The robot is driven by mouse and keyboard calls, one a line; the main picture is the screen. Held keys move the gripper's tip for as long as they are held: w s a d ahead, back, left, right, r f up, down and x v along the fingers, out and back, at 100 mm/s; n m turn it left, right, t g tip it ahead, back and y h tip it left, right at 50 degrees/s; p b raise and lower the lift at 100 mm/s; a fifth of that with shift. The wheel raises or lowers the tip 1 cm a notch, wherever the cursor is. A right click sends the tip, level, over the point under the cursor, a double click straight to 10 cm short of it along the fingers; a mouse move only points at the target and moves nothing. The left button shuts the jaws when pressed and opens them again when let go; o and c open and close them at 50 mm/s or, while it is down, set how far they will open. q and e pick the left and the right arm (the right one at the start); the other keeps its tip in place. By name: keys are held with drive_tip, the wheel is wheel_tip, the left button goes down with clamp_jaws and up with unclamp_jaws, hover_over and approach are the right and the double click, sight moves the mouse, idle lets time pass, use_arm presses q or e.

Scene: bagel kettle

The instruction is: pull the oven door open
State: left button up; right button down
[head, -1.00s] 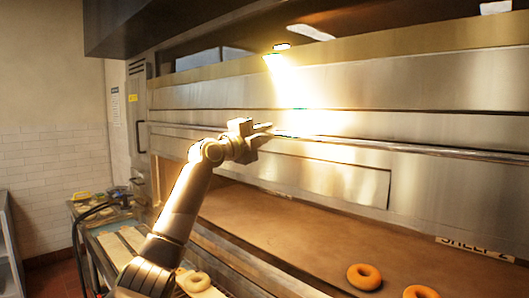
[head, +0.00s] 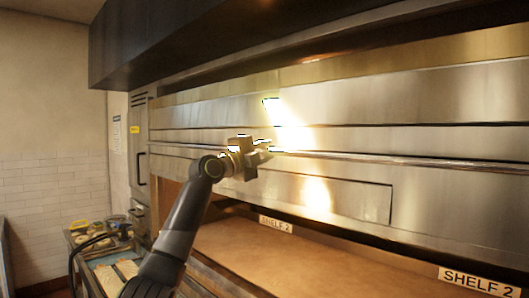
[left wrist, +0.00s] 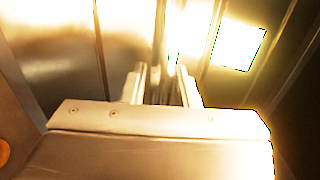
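The oven (head: 430,95) has a wide steel front in the head view. A long horizontal bar or ledge (head: 400,160) runs along it and looks like the door's handle, above a rectangular steel panel (head: 350,198). My left gripper (head: 265,147) is at the left part of this bar, pointing at the steel front. In the left wrist view its two fingers (left wrist: 163,88) are apart, with a narrow dark strip between them; glare hides whether they touch it. The oven front looks closed there. My right gripper is not in view.
Below the oven front is a brown shelf (head: 320,258) with a "SHELF 2" label (head: 478,281) at its edge. A dark hood (head: 180,40) hangs above. A side table with trays (head: 110,262) stands at the lower left. An orange round thing (left wrist: 3,152) shows in the left wrist view.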

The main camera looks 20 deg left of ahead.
use_arm(q)
drive_tip(key=shift+o, duration=1.1)
drive_tip(key=shift+s, duration=0.1)
drive_tip(key=shift+s+a+f+b, duration=0.1)
drive_tip(key=shift+s+f+b, duration=0.15)
drive_tip(key=shift+b, duration=0.2)
drive_tip(key=b+v, duration=0.9)
drive_tip(key=v, duration=0.7)
drive_tip(key=shift+s, duration=0.3)
drive_tip(key=shift+a, duration=0.15)
